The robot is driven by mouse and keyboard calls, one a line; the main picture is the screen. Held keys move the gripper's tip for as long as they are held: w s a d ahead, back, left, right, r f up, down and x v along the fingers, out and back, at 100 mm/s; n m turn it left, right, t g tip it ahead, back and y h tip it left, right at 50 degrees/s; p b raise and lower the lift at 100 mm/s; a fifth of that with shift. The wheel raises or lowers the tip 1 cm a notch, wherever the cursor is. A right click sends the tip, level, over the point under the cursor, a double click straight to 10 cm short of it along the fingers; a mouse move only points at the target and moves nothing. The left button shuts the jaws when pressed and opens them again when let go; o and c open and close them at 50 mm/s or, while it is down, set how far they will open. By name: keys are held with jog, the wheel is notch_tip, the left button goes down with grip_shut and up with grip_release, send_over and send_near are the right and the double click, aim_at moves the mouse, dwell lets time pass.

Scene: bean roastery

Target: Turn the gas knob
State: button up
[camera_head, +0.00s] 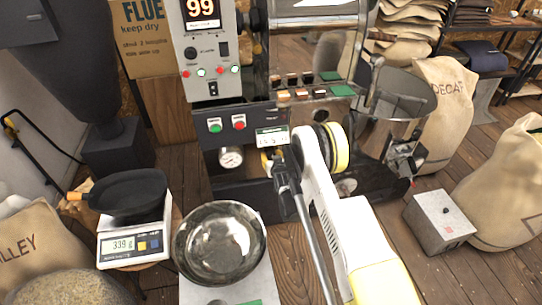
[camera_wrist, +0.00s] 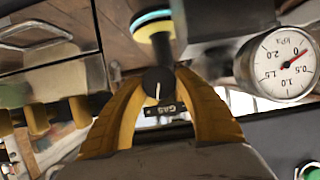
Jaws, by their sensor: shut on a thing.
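The gas knob (camera_wrist: 158,83) is a small round black dial with a white pointer line, seen in the middle of the wrist view. Its pointer is nearly upright in that picture. A GAS label (camera_wrist: 166,109) sits just below it. My gripper (camera_wrist: 160,86) has its yellow fingers shut on the knob, one on each side. In the head view my gripper (camera_head: 268,161) is at the front of the roaster (camera_head: 221,111), and the knob is hidden there.
A pressure gauge (camera_wrist: 283,64) in kPa is right of the knob, its red needle between 0 and 0.5. It also shows in the head view (camera_head: 231,157). A steel bowl (camera_head: 219,243), a scale (camera_head: 130,247) with a black pan (camera_head: 128,190) and a grey box (camera_head: 440,221) stand nearby.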

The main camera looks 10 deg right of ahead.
jog(key=shift+a+n+h, duration=0.1)
jog(key=shift+n+h, duration=0.6)
jog(key=shift+n, duration=0.4)
jog(key=o, duration=1.2)
jog(key=shift+w, duration=0.1)
